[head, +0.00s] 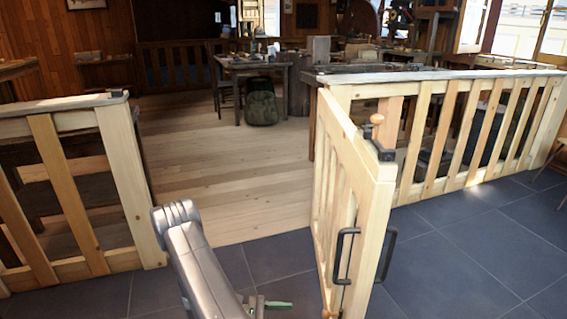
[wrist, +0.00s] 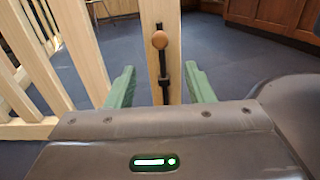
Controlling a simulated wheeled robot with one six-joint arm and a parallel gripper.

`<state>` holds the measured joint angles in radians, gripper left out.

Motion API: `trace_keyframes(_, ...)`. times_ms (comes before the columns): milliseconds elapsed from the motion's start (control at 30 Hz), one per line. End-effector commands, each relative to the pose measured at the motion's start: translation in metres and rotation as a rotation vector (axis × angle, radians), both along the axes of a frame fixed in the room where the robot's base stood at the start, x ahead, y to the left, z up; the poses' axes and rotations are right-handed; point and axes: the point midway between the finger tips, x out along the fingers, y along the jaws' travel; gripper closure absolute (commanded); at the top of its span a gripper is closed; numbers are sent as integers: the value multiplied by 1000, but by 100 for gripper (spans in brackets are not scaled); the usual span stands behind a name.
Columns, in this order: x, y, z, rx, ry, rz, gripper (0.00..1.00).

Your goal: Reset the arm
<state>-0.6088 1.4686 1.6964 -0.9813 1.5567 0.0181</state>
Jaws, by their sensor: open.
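My gripper (wrist: 160,68) is open, with its two green fingers apart in the wrist view. In the head view my gripper (head: 276,304) is at the bottom, left of the wooden gate (head: 375,215), and only partly visible. The gate stands swung open towards me, with black handles (head: 345,255) on it. My grey arm (head: 195,260) reaches in from below.
Slatted wooden railings stand at left (head: 118,165) and right (head: 475,125), with an opening onto a plank floor (head: 215,170) between them. Dark tiles (head: 450,260) are clear right of the gate. A table (head: 250,67) and a dark green bag (head: 262,103) are beyond.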

Motion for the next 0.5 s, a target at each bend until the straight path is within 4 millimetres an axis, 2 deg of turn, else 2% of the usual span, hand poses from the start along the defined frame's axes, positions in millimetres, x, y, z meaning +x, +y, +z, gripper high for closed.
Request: trace_keyframes(500, 1, -83, -1, -1, 0, -6, 52)
